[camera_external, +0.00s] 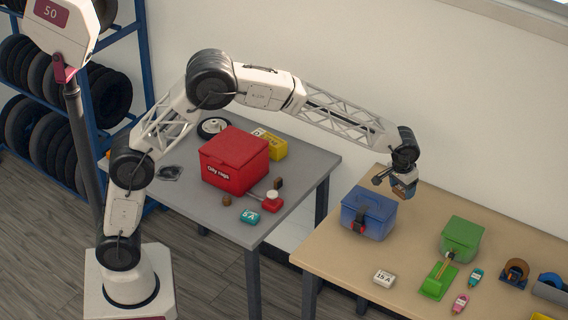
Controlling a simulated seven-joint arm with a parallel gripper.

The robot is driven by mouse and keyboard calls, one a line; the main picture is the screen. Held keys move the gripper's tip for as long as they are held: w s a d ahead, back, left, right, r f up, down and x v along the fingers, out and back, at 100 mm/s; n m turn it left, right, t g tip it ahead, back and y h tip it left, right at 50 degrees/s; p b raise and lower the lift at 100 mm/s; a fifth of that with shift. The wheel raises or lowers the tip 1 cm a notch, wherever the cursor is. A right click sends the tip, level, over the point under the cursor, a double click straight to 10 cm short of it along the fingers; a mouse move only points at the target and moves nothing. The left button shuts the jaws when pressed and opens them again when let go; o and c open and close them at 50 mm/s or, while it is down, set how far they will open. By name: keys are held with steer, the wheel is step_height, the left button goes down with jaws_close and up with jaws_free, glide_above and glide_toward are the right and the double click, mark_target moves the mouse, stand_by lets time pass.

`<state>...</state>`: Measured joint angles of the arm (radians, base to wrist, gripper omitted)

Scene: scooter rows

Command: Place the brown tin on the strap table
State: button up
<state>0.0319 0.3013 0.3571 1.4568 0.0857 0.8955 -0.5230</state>
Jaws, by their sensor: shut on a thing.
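My gripper (401,183) is shut on a small brown thing (406,193), which looks like the brown tin; the fingers hide part of it. It is held in the air above the back of the tan table (334,255), just right of and above the blue box (368,213). The blue box has a dark strap and a red part on its front. No label marks either table as the strap table.
The grey table (300,213) at left bears a red box (234,160), a yellow box, a wheel and small brown and teal pieces.

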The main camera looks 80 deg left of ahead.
glide_above(410, 247)
steer(key=shift+m, duration=0.3)
steer(key=f, duration=0.5)
steer(key=shift+s+d, duration=0.1)
steer(key=shift+s, duration=0.15)
steer(key=shift+f, duration=0.1)
steer(key=shift+f, duration=2.45)
steer(key=shift+f, duration=0.1)
steer(key=shift+f, duration=2.4)
steer(key=shift+f, duration=0.2)
steer(key=o, duration=0.9)
